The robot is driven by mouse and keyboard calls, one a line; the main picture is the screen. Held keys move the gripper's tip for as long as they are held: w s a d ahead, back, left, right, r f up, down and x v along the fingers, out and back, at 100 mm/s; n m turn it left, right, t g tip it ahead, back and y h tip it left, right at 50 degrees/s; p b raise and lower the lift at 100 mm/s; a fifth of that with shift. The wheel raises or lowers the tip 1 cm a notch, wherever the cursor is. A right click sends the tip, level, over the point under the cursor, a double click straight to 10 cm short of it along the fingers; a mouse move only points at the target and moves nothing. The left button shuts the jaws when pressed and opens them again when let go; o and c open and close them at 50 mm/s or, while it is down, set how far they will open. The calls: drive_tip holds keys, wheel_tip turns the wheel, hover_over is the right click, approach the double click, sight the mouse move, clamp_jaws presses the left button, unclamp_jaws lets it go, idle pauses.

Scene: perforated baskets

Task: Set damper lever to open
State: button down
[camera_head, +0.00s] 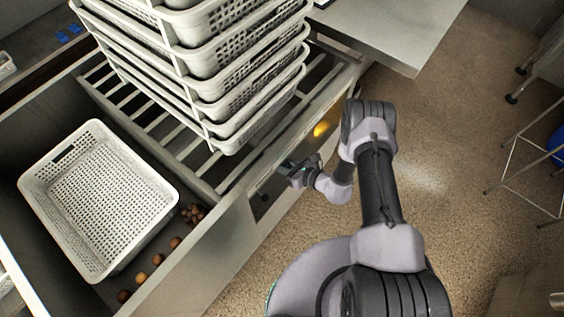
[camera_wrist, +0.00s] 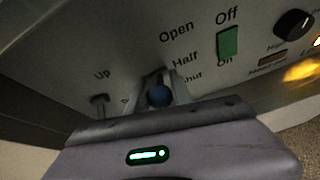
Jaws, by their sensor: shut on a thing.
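My gripper (camera_wrist: 163,84) is shut on this lever, with a finger on either side of the knob. The knob is low in the label column, near Half and Shut; the gripper hides the slot, so I cannot tell its exact setting. In the head view my gripper (camera_head: 290,172) is at the machine's front panel, and the lever is hidden there.
A green Off/On switch (camera_wrist: 228,43), a black rotary knob (camera_wrist: 294,23) and a lit yellow lamp (camera_wrist: 301,70) are right of the lever. A small lever marked Up (camera_wrist: 100,103) is left. Stacked baskets (camera_head: 225,75) stand above; a loose white basket (camera_head: 95,200) lies left.

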drive_tip(key=shift+a+r+g+h+p, duration=0.1)
drive_tip(key=shift+r+g+h+p, duration=0.2)
drive_tip(key=shift+h+p, duration=0.1)
drive_tip(key=shift+w, duration=0.1)
drive_tip(key=c, duration=1.2)
unclamp_jaws()
drive_tip(key=shift+o, duration=0.2)
drive_tip(key=p+v, duration=0.4)
drive_tip(key=v, duration=1.3)
drive_tip(key=shift+r+p, duration=0.3)
drive_tip(key=shift+p, duration=0.05)
